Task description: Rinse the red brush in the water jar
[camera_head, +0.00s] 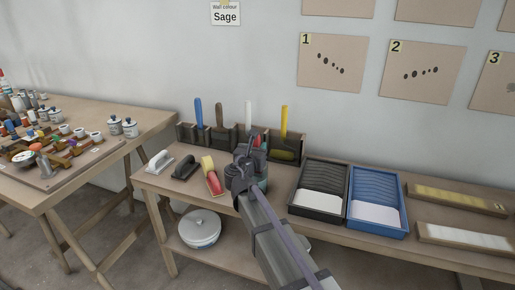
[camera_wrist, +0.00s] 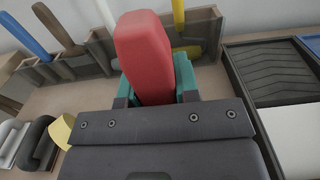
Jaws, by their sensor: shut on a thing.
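My gripper (camera_wrist: 150,92) is shut on the red brush (camera_wrist: 145,50), whose thick red handle fills the middle of the wrist view between teal finger pads. The brush's lower end is hidden behind the gripper body. In the head view my gripper (camera_head: 258,150) is over the bench, in front of the brush rack, and only a small bit of red shows there. A greyish-teal round shape (camera_head: 263,185) shows partly just below and right of my gripper. It may be the water jar, but my arm covers much of it. I cannot tell whether the brush is inside it.
The rack (camera_head: 297,146) behind holds blue, brown, white and yellow handles. A black tray (camera_head: 294,210) and a blue tray (camera_head: 405,215) are to the right. Trowels (camera_head: 184,167) and a yellow-and-red piece (camera_head: 214,184) lie to the left. A lidded pot (camera_head: 199,232) sits below.

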